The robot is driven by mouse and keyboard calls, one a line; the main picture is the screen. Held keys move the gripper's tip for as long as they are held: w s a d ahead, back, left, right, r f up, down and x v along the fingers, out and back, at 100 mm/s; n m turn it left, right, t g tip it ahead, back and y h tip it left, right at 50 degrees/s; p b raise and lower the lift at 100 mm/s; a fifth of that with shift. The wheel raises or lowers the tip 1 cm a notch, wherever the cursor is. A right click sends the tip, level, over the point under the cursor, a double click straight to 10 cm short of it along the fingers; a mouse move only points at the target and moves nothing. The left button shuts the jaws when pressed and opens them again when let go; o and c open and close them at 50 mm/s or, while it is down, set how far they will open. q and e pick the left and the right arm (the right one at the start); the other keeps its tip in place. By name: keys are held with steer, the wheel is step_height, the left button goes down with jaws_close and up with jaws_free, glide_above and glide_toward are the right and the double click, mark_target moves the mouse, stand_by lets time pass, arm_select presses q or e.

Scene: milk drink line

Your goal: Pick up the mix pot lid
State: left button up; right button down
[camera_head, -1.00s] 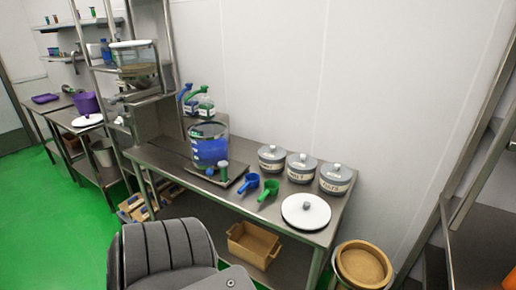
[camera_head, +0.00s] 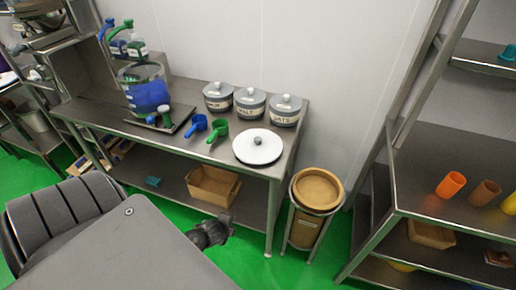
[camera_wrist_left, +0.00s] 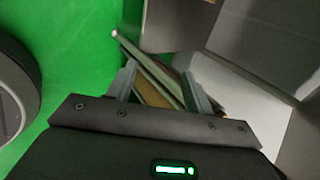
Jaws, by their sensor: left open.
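A round white lid (camera_head: 257,138) with a grey knob lies flat near the front right corner of the steel bench in the head view. Nothing covers it. My left gripper (camera_wrist_left: 160,85) is open in the left wrist view, with nothing held between its fingers. Green floor and metal bench parts show beyond it. In the head view, a dark part of my own shows low in front of the bench, below and left of the lid and well apart from it; its fingers cannot be made out. My right gripper is not in view.
A clear pot with blue contents (camera_head: 146,92), blue scoop (camera_head: 196,126), green scoop (camera_head: 218,132) and several lidded grey jars (camera_head: 249,104) share the bench. A cardboard box (camera_head: 213,187) sits on its lower shelf. A brown bin (camera_head: 316,192) stands right of the bench.

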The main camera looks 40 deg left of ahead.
arm_select(q)
steer(key=w+r+m+t, duration=0.1)
steer(key=w+r+m, duration=0.2)
steer(key=r, duration=0.5)
steer(key=w+r+m+t, duration=0.2)
steer(key=r+m, duration=0.3)
steer(key=r, duration=0.3)
steer(key=w+r+m+t+b, duration=0.1)
steer(key=w+r+m, duration=0.3)
steer(key=r, duration=0.5)
steer(key=shift+w+d+m+t, duration=0.1)
steer(key=shift+d+m+t, duration=0.2)
steer(key=shift+d+t, duration=0.1)
steer(key=m+t, duration=0.2)
steer(key=m, duration=0.5)
glide_toward(257, 139)
steer(key=p+x, duration=0.1)
steer(key=x, duration=0.4)
steer(key=shift+f, duration=0.1)
steer(key=shift+w+f, duration=0.15)
steer(key=shift+w+a+p, duration=0.15)
steer(key=shift+w+p, duration=0.3)
steer(key=p+x, duration=0.1)
steer(key=x, duration=0.3)
steer(key=shift+w, duration=0.15)
steer(key=shift+f, duration=0.1)
